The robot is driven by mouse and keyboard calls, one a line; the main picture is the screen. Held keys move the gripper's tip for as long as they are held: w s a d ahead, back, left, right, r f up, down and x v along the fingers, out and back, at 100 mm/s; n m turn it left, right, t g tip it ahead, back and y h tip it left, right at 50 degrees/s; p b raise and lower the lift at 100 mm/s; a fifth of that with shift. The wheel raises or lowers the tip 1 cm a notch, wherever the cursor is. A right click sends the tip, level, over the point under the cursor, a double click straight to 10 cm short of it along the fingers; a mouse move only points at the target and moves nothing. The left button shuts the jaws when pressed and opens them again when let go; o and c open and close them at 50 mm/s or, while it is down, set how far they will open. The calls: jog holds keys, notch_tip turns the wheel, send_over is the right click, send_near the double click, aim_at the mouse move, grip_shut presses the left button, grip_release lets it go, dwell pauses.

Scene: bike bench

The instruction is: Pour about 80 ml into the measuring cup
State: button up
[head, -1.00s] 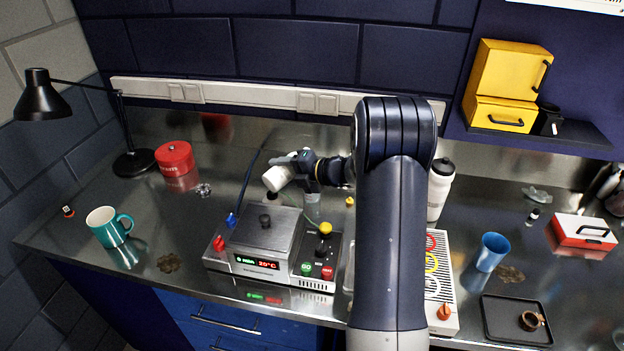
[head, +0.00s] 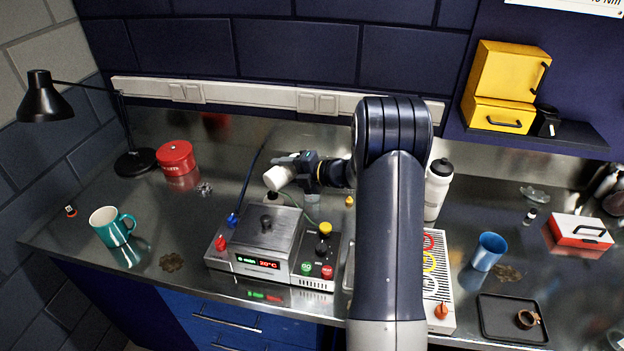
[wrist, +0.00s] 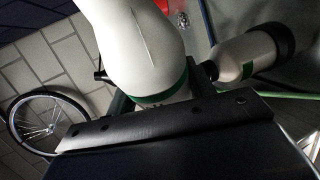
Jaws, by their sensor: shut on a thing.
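My gripper (head: 302,166) is shut on a white bottle (head: 280,177), above the bench behind the hotplate (head: 268,222). The bottle lies tilted, its free end towards the lower left. In the wrist view the white bottle (wrist: 135,45) with a green band fills the upper middle, at the jaws; its far end is out of frame. A second white, bottle-like shape (wrist: 248,54) with a dark end shows at the right there; I cannot tell whether it is a reflection. I cannot make out a measuring cup for certain, nor any liquid flowing.
The hotplate has raised knobs and a green cable behind it. A white squeeze bottle (head: 436,190) stands right of my arm. A teal mug (head: 110,228), red tin (head: 176,157), blue cup (head: 489,252) and black tray (head: 490,333) stand further off. Bare steel lies at the left.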

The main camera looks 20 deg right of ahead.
jog(key=shift+d+m+y+p, duration=0.1)
jog(key=shift+m+y+p, duration=0.2)
jog(key=shift+m+p, duration=0.25)
dwell(0.8)
jog(key=shift+w+d+m, duration=0.1)
jog(key=shift+d+m, duration=0.25)
jog(key=shift+d, duration=0.05)
dwell(1.1)
jog(key=shift+w+f+y, duration=0.1)
jog(key=shift+w+y, duration=0.3)
dwell(0.5)
